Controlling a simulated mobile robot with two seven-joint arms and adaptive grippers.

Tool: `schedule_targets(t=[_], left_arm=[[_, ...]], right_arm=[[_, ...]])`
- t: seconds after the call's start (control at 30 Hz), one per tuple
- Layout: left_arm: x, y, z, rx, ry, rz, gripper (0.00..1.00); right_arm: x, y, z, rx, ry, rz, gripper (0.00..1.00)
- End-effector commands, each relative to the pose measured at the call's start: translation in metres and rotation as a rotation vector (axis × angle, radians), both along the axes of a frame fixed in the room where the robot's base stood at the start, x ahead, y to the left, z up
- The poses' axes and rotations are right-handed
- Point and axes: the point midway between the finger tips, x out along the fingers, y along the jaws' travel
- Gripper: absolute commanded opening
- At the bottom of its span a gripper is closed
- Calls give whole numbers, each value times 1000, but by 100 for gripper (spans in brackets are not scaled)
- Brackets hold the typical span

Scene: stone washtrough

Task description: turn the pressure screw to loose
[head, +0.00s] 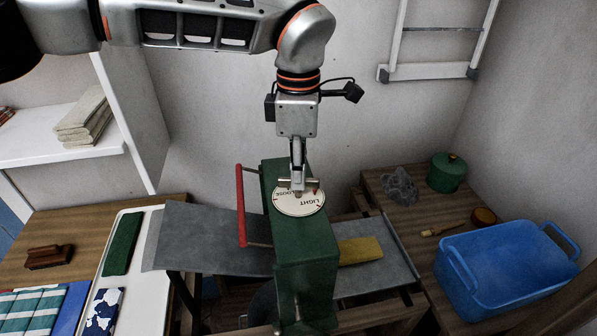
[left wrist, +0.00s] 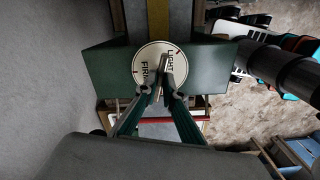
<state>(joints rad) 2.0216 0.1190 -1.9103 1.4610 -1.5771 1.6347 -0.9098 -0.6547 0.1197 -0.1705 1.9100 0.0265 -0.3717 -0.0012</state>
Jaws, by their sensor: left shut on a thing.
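The pressure screw (head: 312,182) is a small metal crossbar handle on top of the green press (head: 303,245). A round cream dial (head: 300,207) under it reads LIGHT and LOOSE in the head view. In the left wrist view the dial (left wrist: 147,57) shows LIGHT and FIRM, with small red marks at its edge. My left gripper (head: 297,180) comes down from above and is shut on the screw handle. In the left wrist view its fingers (left wrist: 160,85) meet at the handle and hide part of it and the dial. My right gripper is not in view.
A red-handled bar (head: 241,205) stands left of the press. A blue tub (head: 505,265) and a green pot (head: 446,172) stand at right. A white tray (head: 140,270) is at left.

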Motion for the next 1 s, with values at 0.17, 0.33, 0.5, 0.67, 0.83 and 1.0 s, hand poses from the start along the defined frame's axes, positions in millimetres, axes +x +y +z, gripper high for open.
schedule_targets(t=[0.17, 0.33, 0.5, 0.67, 0.83, 1.0], left_arm=[[1, 0, 2, -3, -4, -166, 0], [2, 0, 2, -4, -5, -328, 0], [2, 0, 2, -3, -4, -490, 0], [2, 0, 3, -3, -5, -641, 0], [2, 0, 3, -3, -6, -803, 0], [2, 0, 3, -2, -6, -964, 0]], right_arm=[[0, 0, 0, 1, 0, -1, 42], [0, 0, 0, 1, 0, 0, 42], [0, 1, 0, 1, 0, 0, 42], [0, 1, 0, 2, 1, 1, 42], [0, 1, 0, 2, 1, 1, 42], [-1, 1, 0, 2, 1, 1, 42]])
